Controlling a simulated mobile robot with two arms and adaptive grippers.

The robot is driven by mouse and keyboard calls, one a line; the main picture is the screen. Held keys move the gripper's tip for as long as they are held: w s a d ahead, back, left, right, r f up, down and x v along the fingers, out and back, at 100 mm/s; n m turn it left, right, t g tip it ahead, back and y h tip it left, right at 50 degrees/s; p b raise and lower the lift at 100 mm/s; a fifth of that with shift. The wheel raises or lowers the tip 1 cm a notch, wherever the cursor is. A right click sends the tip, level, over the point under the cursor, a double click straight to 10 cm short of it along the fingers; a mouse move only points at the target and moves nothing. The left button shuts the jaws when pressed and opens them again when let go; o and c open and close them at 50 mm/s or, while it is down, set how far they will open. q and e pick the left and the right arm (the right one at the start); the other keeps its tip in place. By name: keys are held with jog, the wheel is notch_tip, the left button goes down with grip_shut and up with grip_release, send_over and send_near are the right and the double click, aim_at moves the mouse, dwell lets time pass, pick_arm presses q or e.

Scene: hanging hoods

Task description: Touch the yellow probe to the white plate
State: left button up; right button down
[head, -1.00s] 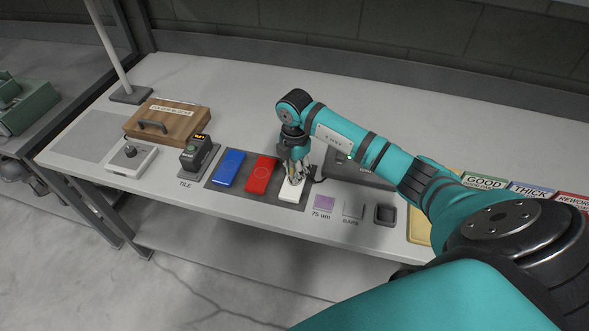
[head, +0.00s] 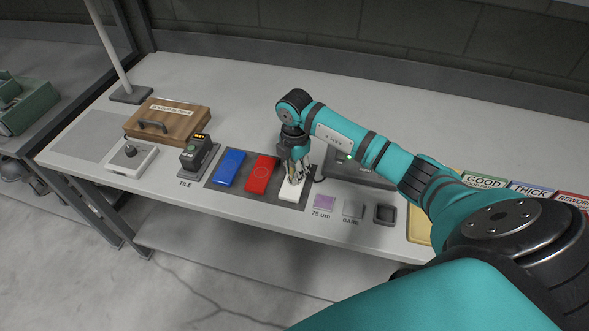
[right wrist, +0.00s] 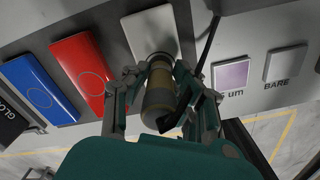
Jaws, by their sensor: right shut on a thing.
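The white plate (head: 292,190) lies on the dark mat, to the right of the red plate (head: 262,174) and the blue plate (head: 230,168). My right gripper (head: 294,174) is directly over the white plate, pointing down. The probe's end overlaps the near part of the white plate (right wrist: 150,30). I cannot tell whether it touches the plate or hovers just above. A dark cable runs beside the probe. My left gripper is not in view.
The purple 75 um tile (head: 324,202), the BARE tile (head: 352,208) and a dark square holder (head: 385,214) sit to the right. A gauge (head: 195,155) stands in its stand left of the plates. A wooden case (head: 165,122) lies farther left.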

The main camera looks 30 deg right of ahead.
jog(key=shift+r+p, duration=2.8)
jog(key=shift+r, duration=0.7)
